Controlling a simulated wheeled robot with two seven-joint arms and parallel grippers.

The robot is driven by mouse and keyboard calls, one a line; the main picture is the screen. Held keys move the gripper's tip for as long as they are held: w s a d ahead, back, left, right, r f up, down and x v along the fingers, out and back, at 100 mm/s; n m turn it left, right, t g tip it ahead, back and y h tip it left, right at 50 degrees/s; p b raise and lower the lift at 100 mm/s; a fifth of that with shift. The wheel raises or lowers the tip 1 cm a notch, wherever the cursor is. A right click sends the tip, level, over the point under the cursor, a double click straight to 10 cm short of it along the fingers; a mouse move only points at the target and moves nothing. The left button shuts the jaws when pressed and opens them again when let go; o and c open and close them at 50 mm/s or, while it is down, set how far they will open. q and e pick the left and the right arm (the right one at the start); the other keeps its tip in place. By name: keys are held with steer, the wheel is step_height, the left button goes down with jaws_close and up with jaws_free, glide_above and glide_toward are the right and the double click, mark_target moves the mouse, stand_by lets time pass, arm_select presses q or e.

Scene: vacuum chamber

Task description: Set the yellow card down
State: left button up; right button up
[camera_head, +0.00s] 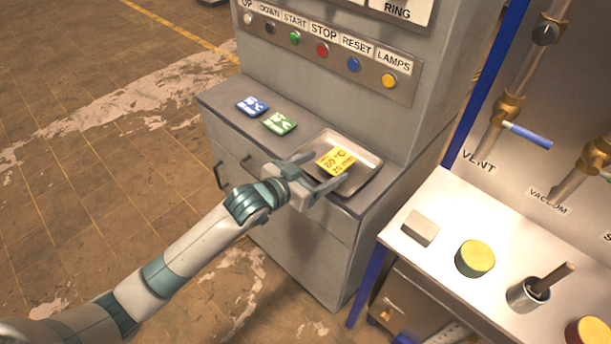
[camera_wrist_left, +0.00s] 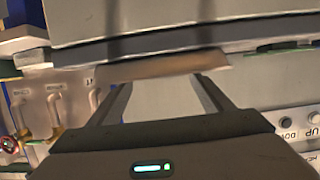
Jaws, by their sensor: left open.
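The yellow card (camera_head: 337,160), printed "80 °C 20 min", is at the shallow metal tray (camera_head: 366,172) on the grey cabinet top. It looks tilted; whether it rests fully in the tray I cannot tell. My left gripper (camera_head: 322,170) is open, with its fingers at the card's near side. No card is clearly clamped between the fingers. My right gripper is not in view.
A blue card (camera_head: 252,106) and a green card (camera_head: 279,123) lie left of the tray. A labelled button panel (camera_head: 322,50) rises behind. A white bench at right holds a grey block (camera_head: 420,228), a yellow-topped cylinder (camera_head: 475,258) and a metal cup (camera_head: 528,295).

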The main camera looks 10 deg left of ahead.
arm_select(q)
steer(key=v, duration=0.6)
steer(key=shift+r+b, duration=0.15)
steer(key=shift+b, duration=0.3)
steer(key=shift+a, duration=0.1)
